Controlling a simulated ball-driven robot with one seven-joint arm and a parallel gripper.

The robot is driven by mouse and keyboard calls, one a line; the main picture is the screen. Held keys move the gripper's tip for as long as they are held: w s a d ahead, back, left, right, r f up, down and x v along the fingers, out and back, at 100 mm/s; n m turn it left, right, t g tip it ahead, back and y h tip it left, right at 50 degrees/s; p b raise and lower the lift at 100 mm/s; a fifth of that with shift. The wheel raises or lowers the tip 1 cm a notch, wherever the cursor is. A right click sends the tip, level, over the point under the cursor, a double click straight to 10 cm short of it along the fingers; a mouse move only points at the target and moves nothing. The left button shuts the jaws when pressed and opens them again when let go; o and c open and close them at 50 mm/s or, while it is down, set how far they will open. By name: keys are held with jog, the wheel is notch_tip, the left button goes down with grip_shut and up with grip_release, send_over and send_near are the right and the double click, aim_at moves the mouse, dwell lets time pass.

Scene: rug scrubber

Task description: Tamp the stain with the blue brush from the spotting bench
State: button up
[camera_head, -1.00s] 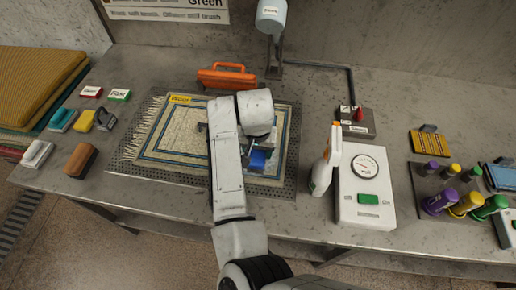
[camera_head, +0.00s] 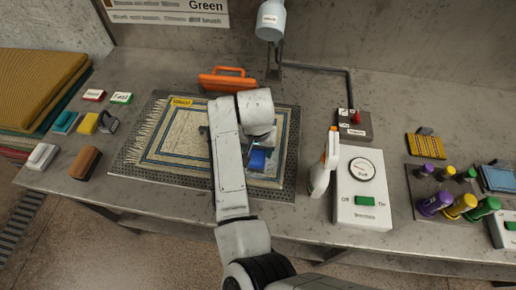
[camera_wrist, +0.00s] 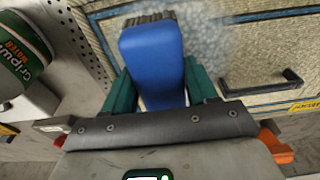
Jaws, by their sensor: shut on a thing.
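The blue brush (camera_wrist: 155,60) is held between the green fingers of my gripper (camera_wrist: 160,88), with its dark bristles at the far end. In the head view the blue brush (camera_head: 258,160) is over the right part of the cream rug (camera_head: 180,135). A pale, bluish-white patch (camera_wrist: 205,45), which looks like the stain, lies on the rug beside and under the bristle end. I cannot tell whether the bristles touch the rug. My arm hides part of the rug's middle in the head view.
The rug lies on a perforated plate (camera_head: 135,168) on the grey bench. A white spray bottle (camera_head: 325,165) and a gauge box (camera_head: 363,195) stand to the right. An orange-handled tool (camera_head: 228,80) lies behind the rug. Several brushes and blocks are at left, coloured bottles at far right.

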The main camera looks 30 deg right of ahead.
jog(key=shift+r, duration=2.45)
